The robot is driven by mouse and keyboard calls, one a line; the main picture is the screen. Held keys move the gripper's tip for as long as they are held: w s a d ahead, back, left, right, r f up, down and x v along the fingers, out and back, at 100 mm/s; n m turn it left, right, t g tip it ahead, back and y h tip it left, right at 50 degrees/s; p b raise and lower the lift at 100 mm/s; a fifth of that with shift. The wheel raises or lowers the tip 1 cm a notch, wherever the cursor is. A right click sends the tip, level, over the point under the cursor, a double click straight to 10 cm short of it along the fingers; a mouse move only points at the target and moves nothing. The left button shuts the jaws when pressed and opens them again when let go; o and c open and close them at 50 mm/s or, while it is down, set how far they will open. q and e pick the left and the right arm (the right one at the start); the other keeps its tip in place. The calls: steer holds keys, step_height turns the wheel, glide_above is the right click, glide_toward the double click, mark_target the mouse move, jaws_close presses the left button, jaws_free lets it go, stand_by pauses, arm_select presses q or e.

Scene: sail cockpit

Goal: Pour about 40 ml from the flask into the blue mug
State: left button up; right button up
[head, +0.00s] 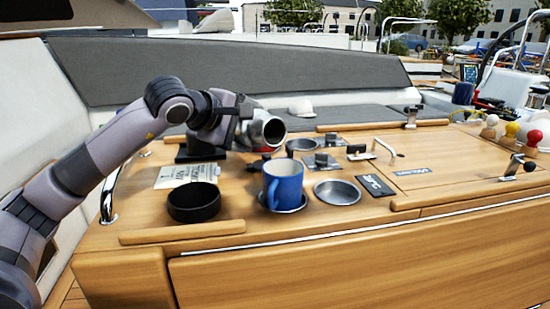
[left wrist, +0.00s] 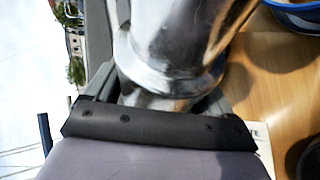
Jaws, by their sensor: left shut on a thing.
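The silver flask (head: 257,132) is held by my left gripper (head: 236,112) above the table, left of and behind the blue mug in the head view. It lies tipped well over, near level, with its open mouth facing right. The left gripper is shut on the flask; in the left wrist view the shiny flask (left wrist: 175,40) stands up from between the jaws. The blue mug (head: 285,186) is upright in a round metal holder, handle to the left. Its rim also shows in the left wrist view (left wrist: 295,14). No liquid stream is visible.
A black bowl-like cup (head: 194,203) stands left of the mug. An empty round metal recess (head: 337,192) is to its right. A printed card (head: 188,175) lies behind the black cup. Cleats and a crank handle (head: 518,167) stand farther right. Low wooden rails edge the table.

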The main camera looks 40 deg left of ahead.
arm_select(q)
steer(key=shift+d+r, duration=0.1)
steer(key=shift+d, duration=0.1)
steer(key=shift+p, duration=0.55)
arm_select(e)
steer(key=shift+s+f, duration=0.1)
steer(key=shift+s, duration=0.55)
steer(key=shift+d, duration=0.1)
steer(key=shift+w+r, duration=0.2)
stand_by(0.3)
steer(key=shift+r, duration=0.15)
